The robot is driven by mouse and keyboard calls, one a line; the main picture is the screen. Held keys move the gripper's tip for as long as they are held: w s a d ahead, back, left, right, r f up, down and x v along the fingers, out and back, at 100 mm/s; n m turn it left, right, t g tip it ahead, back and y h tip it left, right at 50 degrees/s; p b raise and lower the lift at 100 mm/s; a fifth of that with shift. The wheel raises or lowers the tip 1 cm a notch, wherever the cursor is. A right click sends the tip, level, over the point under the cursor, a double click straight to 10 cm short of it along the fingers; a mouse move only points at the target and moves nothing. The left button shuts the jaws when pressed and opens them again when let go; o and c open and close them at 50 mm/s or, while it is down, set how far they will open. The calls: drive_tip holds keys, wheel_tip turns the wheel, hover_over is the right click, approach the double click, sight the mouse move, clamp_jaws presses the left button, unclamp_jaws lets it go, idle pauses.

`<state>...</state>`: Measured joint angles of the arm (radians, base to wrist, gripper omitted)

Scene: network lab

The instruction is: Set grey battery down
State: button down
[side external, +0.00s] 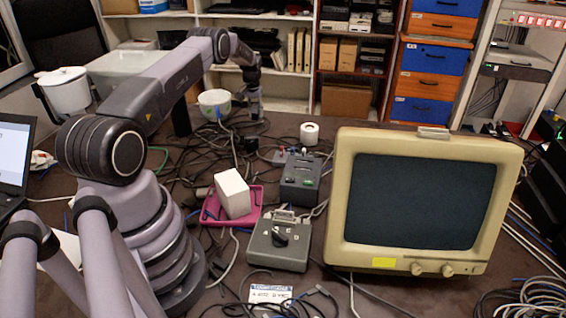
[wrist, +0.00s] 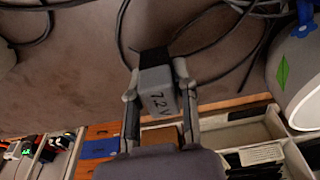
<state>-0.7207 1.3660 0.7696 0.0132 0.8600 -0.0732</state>
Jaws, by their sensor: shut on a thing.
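The grey battery (wrist: 158,92), marked 7.2V and with a black end, sits between the two fingers of my gripper (wrist: 157,80) in the wrist view. The fingers are shut on its sides. In the side external view my gripper (side external: 254,100) points down at the far side of the table, just right of a white bowl. The battery is too small there to make out clearly. I cannot tell whether it touches the table.
The white bowl (side external: 214,102) is close by; a white pot with a green leaf mark (wrist: 298,75) shows in the wrist view. Cables (wrist: 235,50) lie around. A white roll (side external: 309,133), a pink tray (side external: 250,209), grey boxes (side external: 278,246) and a monitor (side external: 425,205) stand nearer.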

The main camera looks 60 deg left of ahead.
sight(257, 120)
drive_tip(key=shift+w+a+f, duration=0.15)
drive_tip(key=shift+f, duration=1.65)
drive_tip(key=shift+f, duration=0.1)
drive_tip(key=c, duration=0.9)
unclamp_jaws()
